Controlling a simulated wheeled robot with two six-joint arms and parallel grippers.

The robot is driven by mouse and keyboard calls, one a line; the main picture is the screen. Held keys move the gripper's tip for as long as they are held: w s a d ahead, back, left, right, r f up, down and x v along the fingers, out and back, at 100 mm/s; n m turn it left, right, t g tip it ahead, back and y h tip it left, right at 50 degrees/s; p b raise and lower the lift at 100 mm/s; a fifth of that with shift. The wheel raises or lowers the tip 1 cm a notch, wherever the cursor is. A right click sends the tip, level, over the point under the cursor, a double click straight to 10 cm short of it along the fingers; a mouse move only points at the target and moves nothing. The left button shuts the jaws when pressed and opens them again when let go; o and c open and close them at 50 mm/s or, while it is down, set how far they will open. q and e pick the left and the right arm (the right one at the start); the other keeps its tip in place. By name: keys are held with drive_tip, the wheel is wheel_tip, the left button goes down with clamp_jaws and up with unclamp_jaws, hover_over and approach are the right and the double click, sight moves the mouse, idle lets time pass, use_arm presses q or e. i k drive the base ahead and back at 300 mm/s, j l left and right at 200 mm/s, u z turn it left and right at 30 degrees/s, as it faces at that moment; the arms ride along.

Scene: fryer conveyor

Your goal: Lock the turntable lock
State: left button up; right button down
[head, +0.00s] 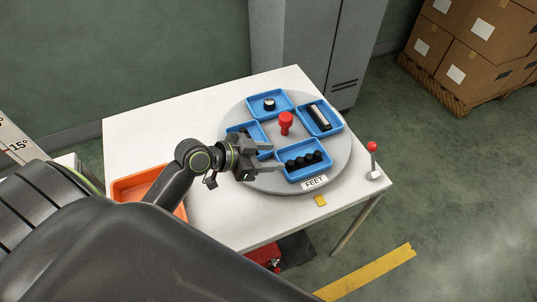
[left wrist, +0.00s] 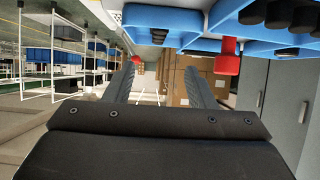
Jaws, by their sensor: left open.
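The grey turntable (head: 338,165) stands on the white table and carries several blue trays around a red centre knob (head: 286,122). A small lever with a red ball (head: 372,147) on a light base stands at the table's right corner, apart from the turntable; it looks nearly upright. I take it for the lock. My left gripper (head: 272,156) is open and empty at the turntable's near left, beside the front trays and left of the lever. In the left wrist view the fingers (left wrist: 160,75) are spread, with a small red ball (left wrist: 137,60) beyond them. My right gripper is not in view.
The front tray (head: 303,174) holds several black feet, above a "FEET" label (head: 314,182). An orange bin (head: 125,189) is at the left. Grey cabinets (head: 300,45) stand behind. The table's back left is clear.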

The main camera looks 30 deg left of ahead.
sight(371, 147)
drive_tip(key=k+l, duration=0.65)
drive_tip(key=k, duration=0.25)
